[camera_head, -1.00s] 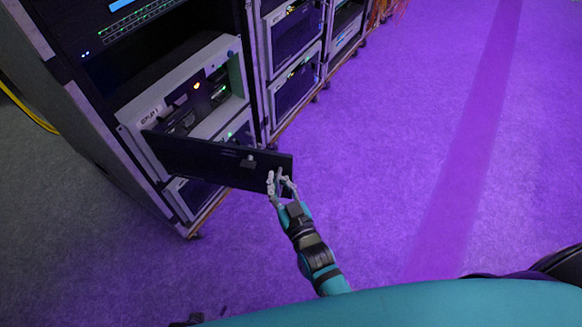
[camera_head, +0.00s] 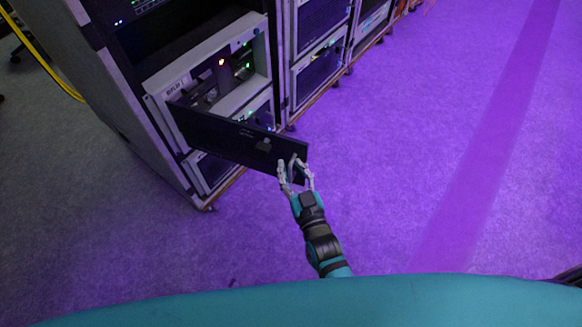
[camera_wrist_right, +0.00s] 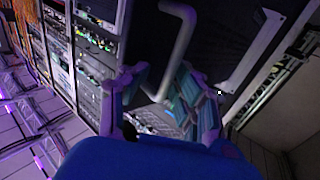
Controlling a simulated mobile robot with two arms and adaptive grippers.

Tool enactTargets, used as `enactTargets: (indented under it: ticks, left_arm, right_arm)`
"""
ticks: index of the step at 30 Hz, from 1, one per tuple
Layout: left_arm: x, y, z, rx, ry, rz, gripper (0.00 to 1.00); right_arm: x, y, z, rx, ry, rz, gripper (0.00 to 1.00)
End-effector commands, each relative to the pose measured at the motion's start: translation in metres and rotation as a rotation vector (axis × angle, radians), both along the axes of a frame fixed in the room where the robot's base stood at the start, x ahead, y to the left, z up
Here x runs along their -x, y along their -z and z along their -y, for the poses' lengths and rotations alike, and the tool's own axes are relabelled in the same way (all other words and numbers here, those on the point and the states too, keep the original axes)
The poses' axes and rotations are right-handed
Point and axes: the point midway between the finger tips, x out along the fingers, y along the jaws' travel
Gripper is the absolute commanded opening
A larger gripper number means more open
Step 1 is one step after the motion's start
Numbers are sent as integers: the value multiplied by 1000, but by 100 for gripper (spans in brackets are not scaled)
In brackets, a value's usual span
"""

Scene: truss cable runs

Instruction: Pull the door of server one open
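The dark door (camera_head: 220,137) of the server (camera_head: 156,100) stands swung out from the pale server frame. Its left end is at the frame and its free end points right, over the floor. A small dark block sits on the door near that end. My right gripper (camera_head: 295,165) is at the free end with its fingers spread, overlapping the door's edge; I cannot tell whether they touch it. My left gripper is not in view.
The rack (camera_head: 118,90) holds more equipment above and below the server. More racks (camera_head: 325,60) stand in a row behind it. A yellow cable (camera_head: 45,62) hangs at far left. The purple-lit floor (camera_head: 420,130) is clear to the right.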

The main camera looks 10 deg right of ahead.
Motion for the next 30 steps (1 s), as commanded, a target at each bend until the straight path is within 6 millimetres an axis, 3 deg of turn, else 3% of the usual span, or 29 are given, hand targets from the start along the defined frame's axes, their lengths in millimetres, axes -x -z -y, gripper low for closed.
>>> enactTargets:
  ticks: [11,24,30]
  left_arm:
    - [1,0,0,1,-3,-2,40]
    - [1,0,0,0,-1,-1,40]
    - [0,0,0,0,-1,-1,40]
  right_arm:
    - [8,0,0,-2,-3,-1,33]
    - [92,1,19,-1,-1,-3,33]
    - [114,0,24,-1,-1,-2,33]
